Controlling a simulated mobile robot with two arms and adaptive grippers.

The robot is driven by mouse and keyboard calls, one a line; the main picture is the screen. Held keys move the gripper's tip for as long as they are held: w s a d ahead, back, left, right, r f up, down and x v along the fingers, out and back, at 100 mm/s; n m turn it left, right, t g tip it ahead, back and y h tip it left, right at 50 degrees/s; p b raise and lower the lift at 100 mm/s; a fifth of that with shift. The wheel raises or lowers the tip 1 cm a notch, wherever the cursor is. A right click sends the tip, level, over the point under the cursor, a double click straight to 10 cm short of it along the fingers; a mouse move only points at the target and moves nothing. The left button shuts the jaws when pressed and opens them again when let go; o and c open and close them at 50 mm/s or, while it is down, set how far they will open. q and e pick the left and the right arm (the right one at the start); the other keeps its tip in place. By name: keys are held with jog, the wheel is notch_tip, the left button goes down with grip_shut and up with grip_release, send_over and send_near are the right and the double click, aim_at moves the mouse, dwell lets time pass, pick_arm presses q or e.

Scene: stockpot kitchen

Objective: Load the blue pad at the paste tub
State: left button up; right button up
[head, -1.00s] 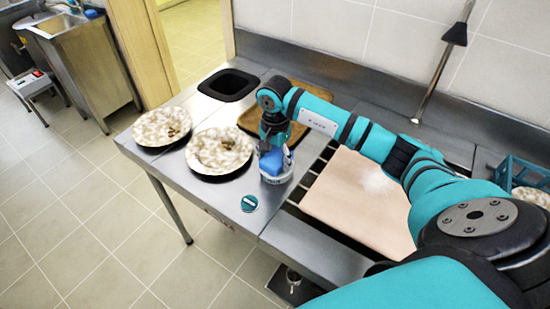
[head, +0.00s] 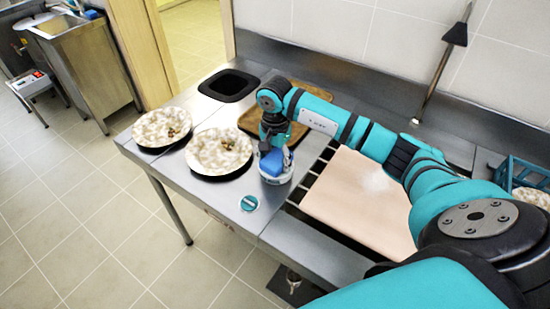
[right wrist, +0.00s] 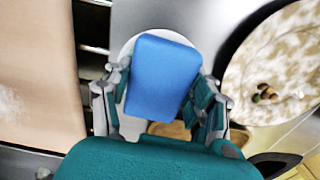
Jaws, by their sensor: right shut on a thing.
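The blue pad (head: 271,162) is held in my right gripper (head: 275,144), which points down at the counter's front part. The right wrist view shows the pad (right wrist: 162,78) between the two fingers (right wrist: 165,98). The paste tub (head: 277,180) is a round, pale container standing under the pad. In the right wrist view its white rim (right wrist: 127,50) shows around the pad. The pad hides the tub's inside, so I cannot tell whether it touches the paste. A teal round lid (head: 249,203) with a white stripe lies on the counter in front of the tub. My left gripper is not in view.
Behind are a black-rimmed opening (head: 229,84) and a brown tray (head: 252,119). A pale board (head: 352,205) lies right. A blue crate (head: 520,173) stands far right.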

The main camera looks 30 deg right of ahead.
aim_at(275, 158)
jog(key=shift+r+p, duration=1.7)
jog(key=shift+r, duration=1.8)
